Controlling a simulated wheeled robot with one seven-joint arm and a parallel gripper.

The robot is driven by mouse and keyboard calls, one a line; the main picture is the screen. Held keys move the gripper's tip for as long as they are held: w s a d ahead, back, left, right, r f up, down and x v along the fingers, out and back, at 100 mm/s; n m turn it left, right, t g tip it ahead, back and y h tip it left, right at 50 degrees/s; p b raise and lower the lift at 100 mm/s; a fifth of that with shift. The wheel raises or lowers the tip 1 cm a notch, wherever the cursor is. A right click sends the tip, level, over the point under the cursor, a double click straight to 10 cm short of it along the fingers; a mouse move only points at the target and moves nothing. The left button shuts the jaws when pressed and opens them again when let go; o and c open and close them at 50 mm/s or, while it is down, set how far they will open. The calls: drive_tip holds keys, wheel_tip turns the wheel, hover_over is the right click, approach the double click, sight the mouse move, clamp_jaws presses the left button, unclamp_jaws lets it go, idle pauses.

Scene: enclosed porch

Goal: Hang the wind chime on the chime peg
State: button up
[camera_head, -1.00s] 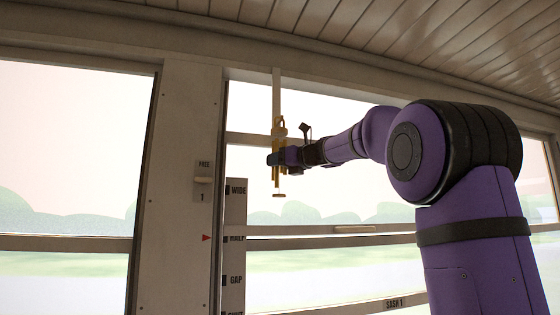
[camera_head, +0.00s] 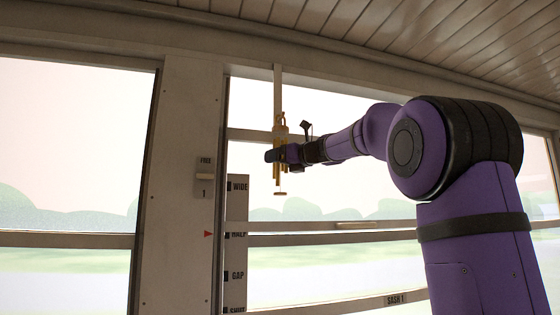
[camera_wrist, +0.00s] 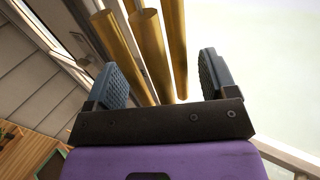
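The brass wind chime (camera_head: 279,180) hangs upright below a pale vertical bar (camera_head: 278,92) that comes down from the window's top beam. The chime's top overlaps the bar's lower end; whether its ring is on a peg there is too small to tell. My gripper (camera_head: 278,155) is at the chime's middle. In the wrist view, my gripper (camera_wrist: 165,80) has its two grey-blue finger pads wide apart. Several brass tubes (camera_wrist: 152,50) pass between and beyond them. Clear gaps show beside the tubes, which do not look clamped. The chime's top is outside the wrist view.
A window post (camera_head: 177,200) stands left of the chime. A scale strip (camera_head: 237,250) with WIDE, HALF and GAP labels runs beside the window. Sash bars (camera_head: 330,239) cross behind and below the chime. The plank ceiling (camera_head: 440,50) is above.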

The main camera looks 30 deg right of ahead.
drive_tip(key=v, duration=1)
drive_tip(key=shift+s, duration=0.35)
drive_tip(key=shift+d, duration=0.1)
drive_tip(key=s+a+f+n+g, duration=0.45)
drive_tip(key=a+f+n, duration=0.3)
drive_tip(key=f, duration=0.25)
drive_tip(key=s+a+f+n+g, duration=0.3)
drive_tip(key=s+a+f+n, duration=0.2)
drive_tip(key=a+f+n, duration=0.3)
drive_tip(key=s+a+f+n+g+h, duration=0.2)
drive_tip(key=s+f+n, duration=0.6)
drive_tip(key=f, duration=0.3)
drive_tip(key=s+a+f+n+g+h, duration=0.2)
drive_tip(key=s+f+n+h, duration=0.1)
drive_tip(key=s+f+n, duration=0.6)
wheel_tip(320, 180, down, 3)
drive_tip(key=shift+s+r, duration=0.2)
drive_tip(key=shift+s, duration=0.4)
drive_tip(key=shift+g, duration=0.25)
idle(1.7)
